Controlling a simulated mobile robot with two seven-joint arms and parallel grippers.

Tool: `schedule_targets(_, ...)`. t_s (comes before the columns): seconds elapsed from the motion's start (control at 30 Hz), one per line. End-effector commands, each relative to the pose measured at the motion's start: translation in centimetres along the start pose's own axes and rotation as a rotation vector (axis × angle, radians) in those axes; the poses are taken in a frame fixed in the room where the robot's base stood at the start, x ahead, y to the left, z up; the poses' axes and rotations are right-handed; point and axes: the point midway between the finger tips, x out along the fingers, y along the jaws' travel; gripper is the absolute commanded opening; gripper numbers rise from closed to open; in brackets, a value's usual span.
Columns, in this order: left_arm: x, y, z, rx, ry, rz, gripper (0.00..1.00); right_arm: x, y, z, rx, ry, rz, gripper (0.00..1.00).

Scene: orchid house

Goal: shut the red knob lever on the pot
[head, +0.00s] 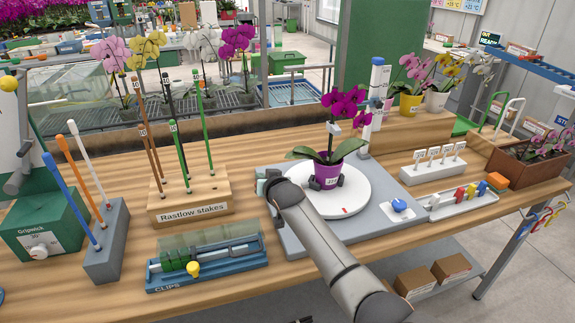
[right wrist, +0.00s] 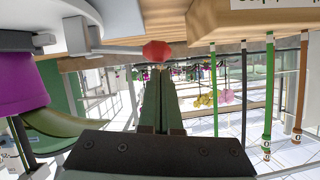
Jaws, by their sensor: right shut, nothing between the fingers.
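A purple pot (head: 327,173) with a magenta orchid stands upright on the white turntable (head: 360,198), with dark clamp blocks at its sides. The pot also shows at the left of the right wrist view (right wrist: 22,85), which is upside down. There the red knob (right wrist: 157,51) is at the end of a thin grey lever (right wrist: 117,50) that runs to a pale block beside the turntable. My right gripper (right wrist: 158,70) is shut and empty, its tips right at the red knob; I cannot tell if they touch. In the head view my right gripper (head: 268,183) is left of the turntable, and the knob is hidden.
The Rastlow stakes block (head: 190,205) with tall stakes and the blue clips tray (head: 205,275) stand left of my right gripper. A blue knob (head: 398,205) and a white tray of coloured clips (head: 462,203) are to the right. A blue-topped post (head: 376,95) stands behind.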

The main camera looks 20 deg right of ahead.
Motion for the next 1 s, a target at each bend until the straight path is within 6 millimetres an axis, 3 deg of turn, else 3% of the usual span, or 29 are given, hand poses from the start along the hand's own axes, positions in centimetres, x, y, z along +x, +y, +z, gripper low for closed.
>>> schedule_targets(0.23, -2.7, 0.2, -2.9, 0.000, -0.001, 0.000, 0.50, -1.5, -0.1, -4.0, 0.000, 0.002, 0.002, 0.00)
schedule_targets(0.3, -2.4, 0.2, -2.7, 0.000, 0.003, 0.000, 0.50, -1.9, 0.1, -3.3, 0.001, 0.001, 0.001, 0.00)
schedule_targets(1.0, -2.8, 0.2, -2.9, 0.001, -0.003, 0.000, 0.50, -10.1, -0.2, -3.2, 0.001, 0.001, 0.002, 0.00)
